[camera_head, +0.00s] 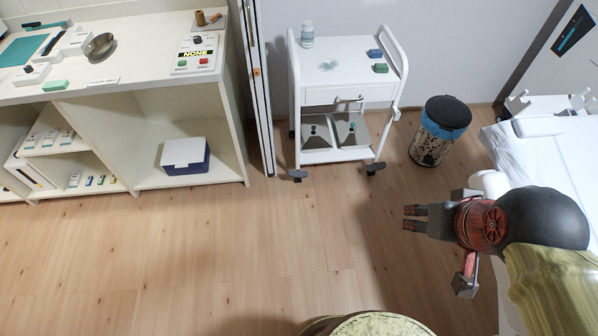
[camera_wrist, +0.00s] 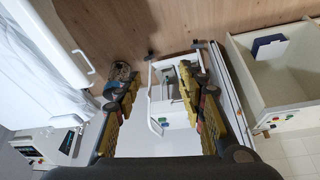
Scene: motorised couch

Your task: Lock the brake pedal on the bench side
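The white trolley (camera_head: 343,97) stands by the back wall. A dark foot pedal (camera_head: 298,175) shows at its front left caster, on the side of the left counter. Another dark pedal (camera_head: 375,168) is at the front right caster, nearer the bin. In the wrist view these pedals are small, and I cannot tell whether either is pressed. My gripper (camera_head: 440,226) is above the floor at the right, in front of the bin and beside the couch, apart from both pedals. In the wrist view my gripper (camera_wrist: 160,88) has its fingers spread, with nothing held between them.
A bin with a blue liner (camera_head: 440,130) stands right of the trolley. The white couch (camera_head: 560,160) is at the far right. A white counter (camera_head: 130,85) with open shelves fills the left. The wooden floor (camera_head: 230,250) before the counter and trolley is clear.

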